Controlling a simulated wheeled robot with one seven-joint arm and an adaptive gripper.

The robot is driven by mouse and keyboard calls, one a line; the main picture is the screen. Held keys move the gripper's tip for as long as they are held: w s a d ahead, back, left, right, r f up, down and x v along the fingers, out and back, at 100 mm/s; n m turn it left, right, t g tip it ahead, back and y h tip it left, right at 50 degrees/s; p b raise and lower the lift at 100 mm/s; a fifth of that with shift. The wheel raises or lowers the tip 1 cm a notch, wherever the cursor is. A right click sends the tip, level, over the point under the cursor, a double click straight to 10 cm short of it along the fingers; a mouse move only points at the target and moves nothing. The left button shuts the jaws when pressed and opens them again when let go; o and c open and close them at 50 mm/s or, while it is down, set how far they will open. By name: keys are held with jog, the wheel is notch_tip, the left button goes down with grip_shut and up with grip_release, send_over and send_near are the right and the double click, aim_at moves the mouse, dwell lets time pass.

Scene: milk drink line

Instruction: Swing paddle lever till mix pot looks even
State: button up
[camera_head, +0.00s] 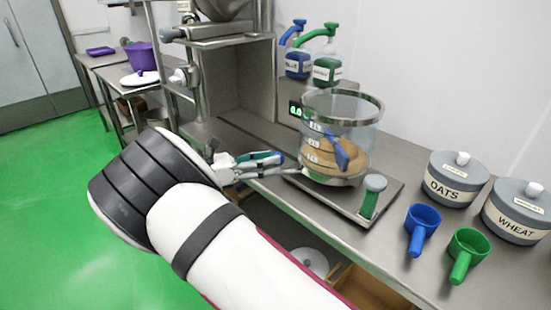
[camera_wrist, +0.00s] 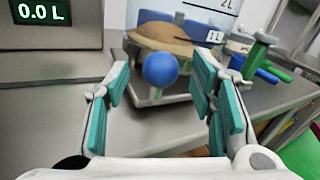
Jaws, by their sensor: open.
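The mix pot (camera_head: 358,112) is a clear, marked vessel with a metal rim, standing on a metal base. A tan, layered, uneven-looking mix (camera_head: 325,157) lies in it, with a blue paddle (camera_head: 345,152) showing there. My gripper (camera_head: 284,165) is open and empty at the pot's left side. In the wrist view a blue ball knob (camera_wrist: 160,70) shows between and beyond my open fingers, in front of the pot; I cannot tell whether they touch it. The knob's link to the paddle is hidden. A green handle with a grey top (camera_head: 370,197) stands at the base's right corner.
Oats (camera_head: 452,186) and wheat (camera_head: 515,218) canisters and blue (camera_head: 421,222) and green (camera_head: 466,247) scoops stand right of the pot. Two pump jugs (camera_head: 326,72) stand behind it. A display (camera_wrist: 40,12) reads 0.0 L. Green floor is open at left.

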jog(key=v, duration=0.9)
jog(key=shift+d+r, duration=0.1)
